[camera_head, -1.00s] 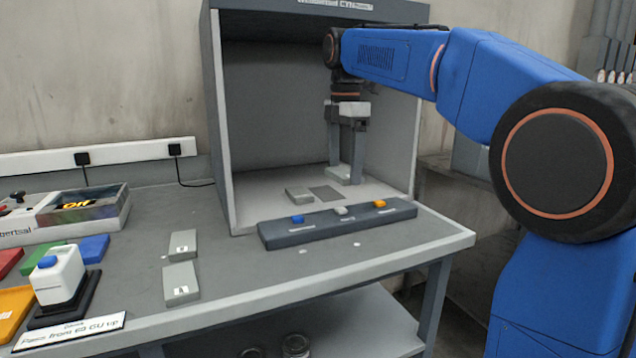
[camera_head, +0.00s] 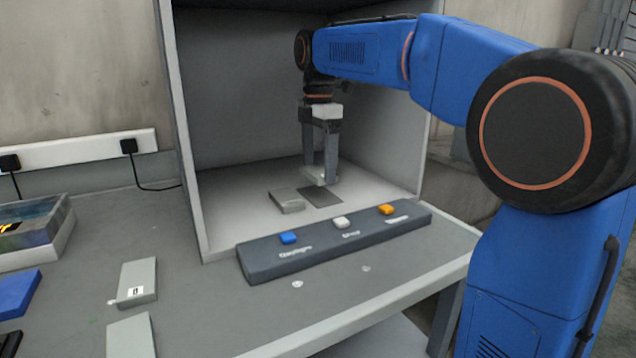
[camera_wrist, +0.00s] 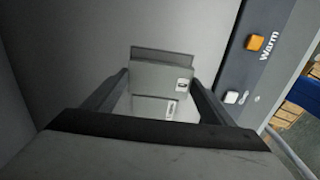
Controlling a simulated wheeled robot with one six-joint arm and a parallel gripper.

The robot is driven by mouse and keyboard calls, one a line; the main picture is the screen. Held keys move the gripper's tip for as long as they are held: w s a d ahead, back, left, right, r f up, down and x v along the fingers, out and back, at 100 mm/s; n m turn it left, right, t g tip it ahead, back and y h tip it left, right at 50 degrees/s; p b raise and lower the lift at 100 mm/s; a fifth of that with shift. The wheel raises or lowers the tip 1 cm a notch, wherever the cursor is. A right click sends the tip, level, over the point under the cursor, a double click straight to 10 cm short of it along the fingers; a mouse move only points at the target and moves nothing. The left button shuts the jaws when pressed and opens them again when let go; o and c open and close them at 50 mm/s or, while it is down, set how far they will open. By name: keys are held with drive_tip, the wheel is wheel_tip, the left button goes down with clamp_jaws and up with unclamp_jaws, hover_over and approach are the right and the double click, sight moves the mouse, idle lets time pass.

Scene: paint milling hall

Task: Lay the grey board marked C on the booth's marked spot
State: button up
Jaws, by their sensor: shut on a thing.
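My gripper (camera_head: 320,172) is inside the booth (camera_head: 215,215), pointing down. It is shut on a grey board (camera_wrist: 155,80), held just above the booth floor. The board's white label bears a dark mark that I cannot read. The marked spot, a dark grey rectangle (camera_head: 322,197) on the booth floor, shows just in front of the held board in the head view. In the wrist view the spot (camera_wrist: 165,55) is partly hidden behind the board. A second grey board (camera_head: 286,202) lies just left of the spot; it also shows in the wrist view (camera_wrist: 155,108).
A dark panel (camera_head: 262,266) with blue, white and orange buttons runs along the booth's front edge. Two more grey boards (camera_head: 138,280) (camera_head: 131,337) lie on the bench at left. The booth walls enclose my gripper at the sides and back.

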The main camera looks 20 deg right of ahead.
sight(319, 170)
drive_tip(key=shift+f, duration=2.35)
drive_tip(key=shift+f, duration=0.1)
drive_tip(key=o, duration=1.1)
drive_tip(key=shift+c, duration=0.2)
drive_tip(key=shift+r, duration=3.9)
